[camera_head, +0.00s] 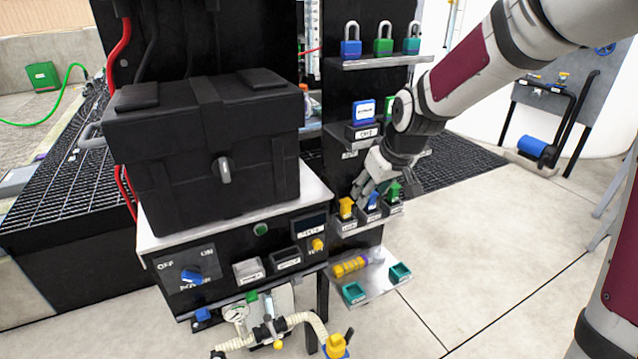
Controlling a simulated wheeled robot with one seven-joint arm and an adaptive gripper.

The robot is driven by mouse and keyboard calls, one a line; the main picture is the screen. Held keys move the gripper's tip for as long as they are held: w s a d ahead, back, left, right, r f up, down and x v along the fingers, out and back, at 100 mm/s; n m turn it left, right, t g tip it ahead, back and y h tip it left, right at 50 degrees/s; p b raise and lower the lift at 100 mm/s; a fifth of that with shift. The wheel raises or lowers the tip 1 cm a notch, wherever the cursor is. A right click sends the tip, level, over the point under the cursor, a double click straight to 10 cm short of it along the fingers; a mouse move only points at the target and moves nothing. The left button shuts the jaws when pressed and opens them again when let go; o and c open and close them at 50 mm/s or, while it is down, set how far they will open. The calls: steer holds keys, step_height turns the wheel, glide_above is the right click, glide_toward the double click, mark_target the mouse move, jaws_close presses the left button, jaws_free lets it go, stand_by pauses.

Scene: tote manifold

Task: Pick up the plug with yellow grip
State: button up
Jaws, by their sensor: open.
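The plug with yellow grip (346,207) stands at the left end of a short row on a small dark shelf in the middle right. A plug with blue grip (373,201) and one with green grip (394,191) stand to its right. My gripper (366,191) is open, with its fingers pointing down by the row, just right of the yellow grip and around or just above the blue one. I cannot tell whether it touches any plug. The fingers partly cover the view of the row, and the lower parts of the plugs sit in labelled holders.
Above are shelves with blue and green blocks (364,111) and padlocks (383,40). Below is a tray (385,283) with a yellow-ringed cylinder (352,266) and teal holders (400,272). A black case (208,150) stands left on the control panel. Open floor lies right.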

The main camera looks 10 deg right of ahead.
steer(key=t+y+b, duration=0.1)
glide_toward(348, 207)
steer(key=b+x, duration=0.2)
steer(key=x, duration=0.3)
steer(key=shift+s+d+f+b, duration=0.1)
steer(key=shift+d+f+b, duration=0.2)
steer(key=shift+b, duration=0.1)
steer(key=shift+a+b+x, duration=0.15)
steer(key=shift+b+x, duration=0.5)
steer(key=shift+x, duration=0.75)
steer(key=shift+a+b+x, duration=0.15)
steer(key=shift+b+x, duration=0.45)
steer(key=shift+x, duration=0.85)
steer(key=shift+r, duration=0.2)
steer(key=shift+c, duration=0.2)
jaws_close()
